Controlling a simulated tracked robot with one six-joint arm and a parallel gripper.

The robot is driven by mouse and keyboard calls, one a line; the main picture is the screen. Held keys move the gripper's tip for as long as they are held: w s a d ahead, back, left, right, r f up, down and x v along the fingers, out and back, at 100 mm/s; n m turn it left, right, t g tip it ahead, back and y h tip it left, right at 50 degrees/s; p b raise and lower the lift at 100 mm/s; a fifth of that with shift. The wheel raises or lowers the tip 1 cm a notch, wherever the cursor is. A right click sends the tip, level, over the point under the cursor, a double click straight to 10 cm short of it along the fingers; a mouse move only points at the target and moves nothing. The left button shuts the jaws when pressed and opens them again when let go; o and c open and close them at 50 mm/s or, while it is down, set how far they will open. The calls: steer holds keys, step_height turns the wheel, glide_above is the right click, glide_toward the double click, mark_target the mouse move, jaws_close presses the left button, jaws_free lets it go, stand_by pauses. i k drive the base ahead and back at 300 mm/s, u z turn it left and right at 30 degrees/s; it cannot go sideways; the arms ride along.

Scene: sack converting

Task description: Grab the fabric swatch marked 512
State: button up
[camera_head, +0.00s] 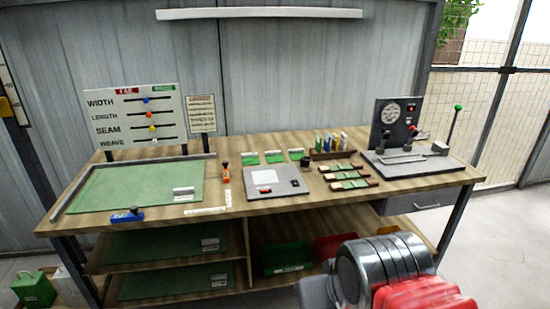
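Three small green swatches with pale labels lie in a row at the back middle of the workbench: a left one (250,159), a middle one (274,157) and a right one (296,154). Several green and tan strips with dark ends (348,176) lie to the right of the scale. The markings are too small to read, so I cannot tell which piece bears 512. Part of my arm, grey and red, shows at the lower right, in front of the bench. My gripper's fingers are not visible.
The wooden workbench (225,212) carries a green mat (135,187), a blue tool (127,215), a grey scale (276,182), a small orange-and-black object (226,173) and a holder with coloured upright items (330,153). A grey test machine (405,162) stands at right.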

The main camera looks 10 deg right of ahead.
mark_target(294, 155)
steer(key=k, duration=0.25)
steer(key=z, duration=0.35)
steer(key=i, duration=1.85)
steer(key=u, duration=0.35)
